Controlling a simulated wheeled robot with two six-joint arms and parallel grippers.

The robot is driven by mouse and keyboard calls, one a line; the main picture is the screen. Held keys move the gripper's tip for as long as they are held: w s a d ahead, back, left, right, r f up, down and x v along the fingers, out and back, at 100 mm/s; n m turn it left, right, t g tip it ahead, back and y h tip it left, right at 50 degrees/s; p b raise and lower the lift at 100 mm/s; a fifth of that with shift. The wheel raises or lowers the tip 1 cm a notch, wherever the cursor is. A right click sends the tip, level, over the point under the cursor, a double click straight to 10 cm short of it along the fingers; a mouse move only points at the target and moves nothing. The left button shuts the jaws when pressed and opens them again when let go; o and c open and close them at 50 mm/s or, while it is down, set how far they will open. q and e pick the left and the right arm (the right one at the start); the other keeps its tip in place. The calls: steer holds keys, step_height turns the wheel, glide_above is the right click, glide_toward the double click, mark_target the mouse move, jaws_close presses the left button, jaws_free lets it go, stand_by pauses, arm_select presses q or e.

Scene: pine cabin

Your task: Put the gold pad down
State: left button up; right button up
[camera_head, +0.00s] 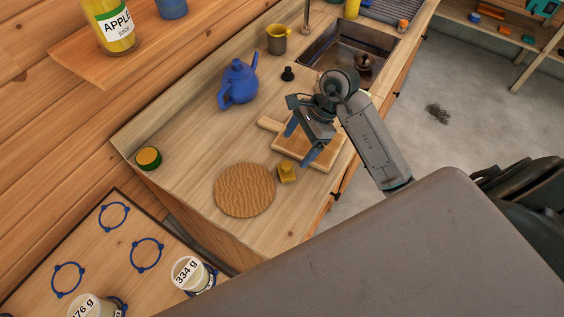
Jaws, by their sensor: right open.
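A small gold block (287,173), which looks like the gold pad, rests on the wooden counter. It sits just right of a round woven mat (244,191), close to its edge; I cannot tell if they touch. My right gripper (301,143) is open, with blue fingertips, above a wooden cutting board (273,125). It is up and to the right of the gold block and apart from it, with nothing seen between its fingers. The gripper and arm hide part of the board. My left gripper is not in view.
A blue teapot (238,82), a dark knobbed piece (287,74) and a mug (277,39) stand behind. A sink (338,48) is at the back right. A green and yellow round tin (148,158) is at the left. The counter's middle (195,140) is clear.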

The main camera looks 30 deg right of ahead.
mark_target(287, 164)
steer(key=shift+h, duration=0.3)
steer(key=f+b, duration=0.2)
steer(key=f, duration=0.2)
steer(key=shift+s+a+f+b, duration=0.15)
steer(key=shift+a+f+b, duration=0.15)
steer(key=shift+a+b, duration=0.1)
steer(key=shift+a+f, duration=0.15)
steer(key=shift+f, duration=0.1)
steer(key=shift+w+a+f, duration=0.2)
steer(key=shift+a+f, duration=0.1)
steer(key=shift+f, duration=0.05)
steer(key=p+x, duration=0.1)
steer(key=x, duration=0.1)
steer(key=p+x, duration=0.1)
steer(key=x, duration=0.1)
steer(key=shift+w+a, duration=0.1)
steer(key=shift+a, duration=0.2)
steer(key=c, duration=1.1)
